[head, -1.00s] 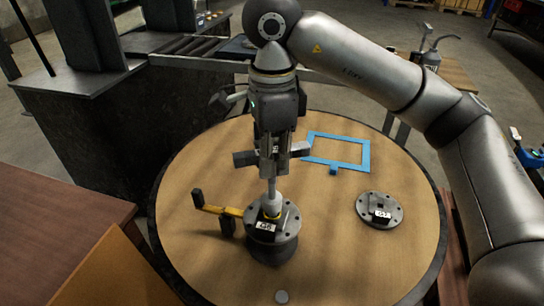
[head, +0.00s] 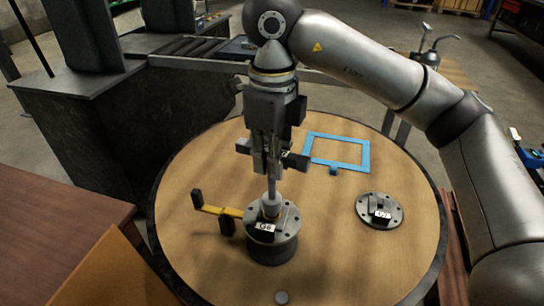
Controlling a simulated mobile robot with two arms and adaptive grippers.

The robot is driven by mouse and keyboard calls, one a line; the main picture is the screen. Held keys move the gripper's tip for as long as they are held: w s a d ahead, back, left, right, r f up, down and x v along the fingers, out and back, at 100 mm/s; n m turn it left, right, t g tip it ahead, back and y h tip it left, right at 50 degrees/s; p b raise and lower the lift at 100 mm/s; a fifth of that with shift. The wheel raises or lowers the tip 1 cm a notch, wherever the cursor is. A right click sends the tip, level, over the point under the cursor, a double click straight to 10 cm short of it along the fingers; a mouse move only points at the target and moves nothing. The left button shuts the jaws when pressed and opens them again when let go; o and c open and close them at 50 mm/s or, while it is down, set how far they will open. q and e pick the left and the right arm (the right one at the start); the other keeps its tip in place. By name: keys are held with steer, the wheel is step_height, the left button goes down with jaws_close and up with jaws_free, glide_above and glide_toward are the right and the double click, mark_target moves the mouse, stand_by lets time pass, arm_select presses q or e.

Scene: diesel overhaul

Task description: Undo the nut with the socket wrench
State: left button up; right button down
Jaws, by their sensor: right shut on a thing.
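My right gripper (head: 269,165) points down above the round table and is shut on the socket wrench (head: 272,191), a grey upright shaft with a wider lower end. The wrench stands over the middle of a dark grey flanged cylinder (head: 272,249) labelled G6. The wrench's lower end meets a yellowish part at the flange's centre; the nut itself is hidden there. A yellow bar with black end blocks (head: 218,210) reaches from the left to the flange. My left gripper is not in view.
A loose round flange (head: 379,211) with a label lies to the right on the round wooden table (head: 330,255). A blue rectangular frame (head: 338,151) lies behind it. A small grey disc (head: 281,297) is at the front. A brown table (head: 60,215) stands at the left.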

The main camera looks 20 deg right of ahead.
steer(key=m, duration=0.4)
steer(key=shift+m, duration=0.3)
steer(key=m, duration=0.8)
steer(key=shift+m+b, duration=0.3)
steer(key=shift+b, duration=0.05)
steer(key=m, duration=0.5)
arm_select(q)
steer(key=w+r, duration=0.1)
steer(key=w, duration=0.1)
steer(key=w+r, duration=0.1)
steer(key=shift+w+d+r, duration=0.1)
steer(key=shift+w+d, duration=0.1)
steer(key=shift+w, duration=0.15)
arm_select(e)
steer(key=shift+m, duration=0.3)
arm_select(q)
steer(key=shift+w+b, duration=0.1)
steer(key=shift+b, duration=0.3)
arm_select(e)
steer(key=shift+f, duration=0.2)
